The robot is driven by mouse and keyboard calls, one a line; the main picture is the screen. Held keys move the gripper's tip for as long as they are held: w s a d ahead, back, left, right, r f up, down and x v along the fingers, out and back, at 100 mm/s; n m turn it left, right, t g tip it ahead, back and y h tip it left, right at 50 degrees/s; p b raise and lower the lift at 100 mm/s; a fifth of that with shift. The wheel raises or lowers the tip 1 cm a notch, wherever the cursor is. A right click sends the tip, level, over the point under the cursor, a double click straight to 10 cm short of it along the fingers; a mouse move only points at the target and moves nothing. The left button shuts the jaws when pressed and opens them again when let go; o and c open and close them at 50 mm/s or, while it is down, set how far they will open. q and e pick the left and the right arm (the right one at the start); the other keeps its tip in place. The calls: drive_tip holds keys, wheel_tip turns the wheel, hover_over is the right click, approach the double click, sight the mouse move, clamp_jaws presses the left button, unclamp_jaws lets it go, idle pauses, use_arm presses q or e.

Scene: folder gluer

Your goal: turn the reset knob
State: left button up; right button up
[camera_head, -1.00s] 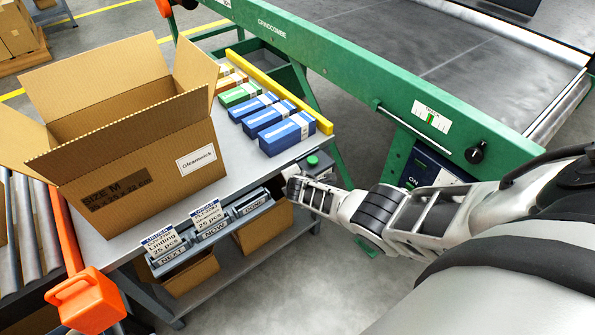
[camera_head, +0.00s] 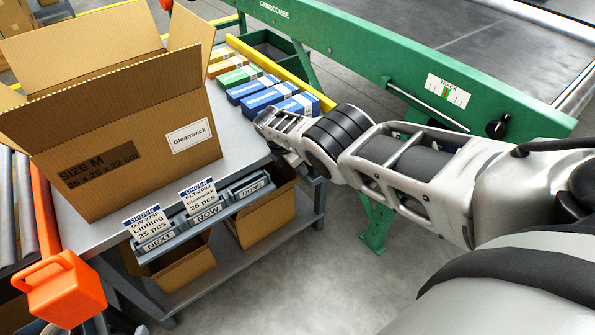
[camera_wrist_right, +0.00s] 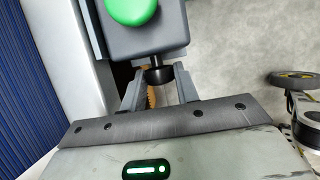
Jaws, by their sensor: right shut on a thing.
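In the right wrist view, a small black knob (camera_wrist_right: 157,76) sticks out from the near face of a dark grey control box (camera_wrist_right: 148,42). A round green button (camera_wrist_right: 130,10) is on top of that box. My right gripper (camera_wrist_right: 159,82) has its two grey fingers either side of the knob and is shut on it. In the head view my right arm reaches in from the right to the table's edge, and the control box and knob are hidden behind it. My left gripper is out of view.
An open cardboard box (camera_head: 120,135) stands on the grey table, with several blue, green and orange cartons behind. Order cards and label holders (camera_head: 205,213) line the front edge. A green machine rail (camera_head: 400,65) with another black knob (camera_head: 497,128) runs across the back.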

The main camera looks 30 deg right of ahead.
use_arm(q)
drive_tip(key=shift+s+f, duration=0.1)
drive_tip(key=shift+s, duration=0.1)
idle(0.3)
use_arm(e)
drive_tip(key=o, duration=1)
drive_tip(key=shift+c, duration=0.2)
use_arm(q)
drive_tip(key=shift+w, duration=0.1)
use_arm(e)
drive_tip(key=shift+r, duration=0.2)
use_arm(q)
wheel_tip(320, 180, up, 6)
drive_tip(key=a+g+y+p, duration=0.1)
drive_tip(key=p, duration=1.4)
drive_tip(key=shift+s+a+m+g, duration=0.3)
use_arm(e)
drive_tip(key=v, duration=1.5)
drive_tip(key=shift+w+r, duration=0.15)
drive_tip(key=shift+r, duration=0.15)
